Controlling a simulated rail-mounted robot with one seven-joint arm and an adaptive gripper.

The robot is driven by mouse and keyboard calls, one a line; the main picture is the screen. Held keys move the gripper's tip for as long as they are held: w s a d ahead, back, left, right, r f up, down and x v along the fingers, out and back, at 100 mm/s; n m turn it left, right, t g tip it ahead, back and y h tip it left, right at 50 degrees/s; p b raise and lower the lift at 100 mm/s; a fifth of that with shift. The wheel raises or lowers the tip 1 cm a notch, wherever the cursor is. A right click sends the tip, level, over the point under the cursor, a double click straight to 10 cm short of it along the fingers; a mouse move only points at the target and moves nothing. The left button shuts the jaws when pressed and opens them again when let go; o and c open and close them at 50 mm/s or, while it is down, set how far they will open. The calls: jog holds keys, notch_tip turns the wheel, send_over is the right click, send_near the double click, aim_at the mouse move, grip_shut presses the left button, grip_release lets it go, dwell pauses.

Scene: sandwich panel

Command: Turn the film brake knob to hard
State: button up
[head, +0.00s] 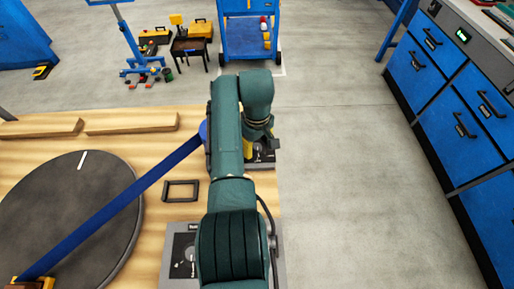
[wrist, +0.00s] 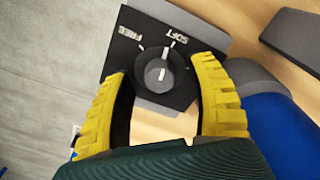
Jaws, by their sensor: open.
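The film brake knob (wrist: 160,73) is a round dark grey knob with a white line on its top, on a black panel (wrist: 120,58). The printed words FREE and SOFT show on the panel beyond it; no HARD label is visible. My gripper (wrist: 162,66) is open, with one yellow finger on each side of the knob. I cannot tell whether the fingers touch it. In the head view, the black panel (head: 264,155) shows only partly beside my arm, and the knob and fingertips are hard to make out.
A blue bar (head: 120,205) crosses a dark turntable (head: 65,225) at left. A black frame (head: 181,190) lies on the wooden top. Another control box (head: 178,268) stands nearer, partly behind my arm. Blue drawers (head: 462,125) line the right; the floor between is clear.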

jog(key=shift+f, duration=0.3)
grip_shut()
